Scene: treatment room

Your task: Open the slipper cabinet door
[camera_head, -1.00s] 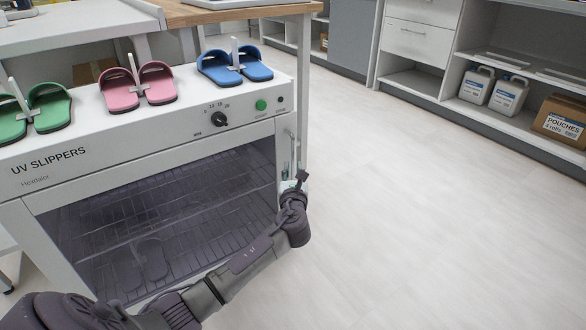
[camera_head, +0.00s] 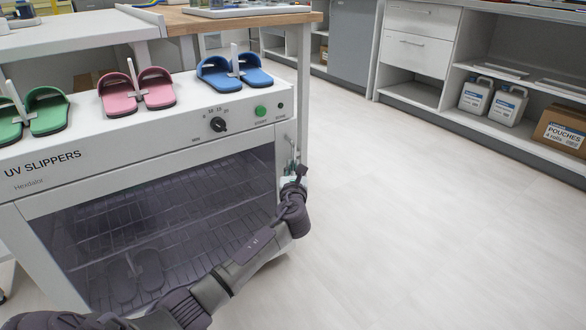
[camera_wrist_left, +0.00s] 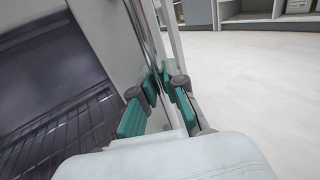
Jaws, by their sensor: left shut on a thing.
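The white UV slipper cabinet (camera_head: 150,136) stands at the left in the head view. Its door (camera_head: 170,215) has a dark see-through pane with wire racks and a pair of slippers behind it. The door looks closed or nearly so; I cannot tell whether there is a small gap. A vertical bar handle (camera_wrist_left: 146,38) runs along the right side of the door. My left gripper (camera_head: 293,172), with green finger pads, is shut on this handle; the wrist view shows its fingers (camera_wrist_left: 160,88) around the bar. My right gripper is in neither view.
Green (camera_head: 47,110), pink (camera_head: 156,86) and blue (camera_head: 252,70) slippers stand on the cabinet top. A wood-topped table (camera_head: 240,14) is behind. The floor (camera_head: 410,230) right of the cabinet is clear. Shelves with white jugs (camera_head: 476,97) and a carton (camera_head: 562,128) stand far right.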

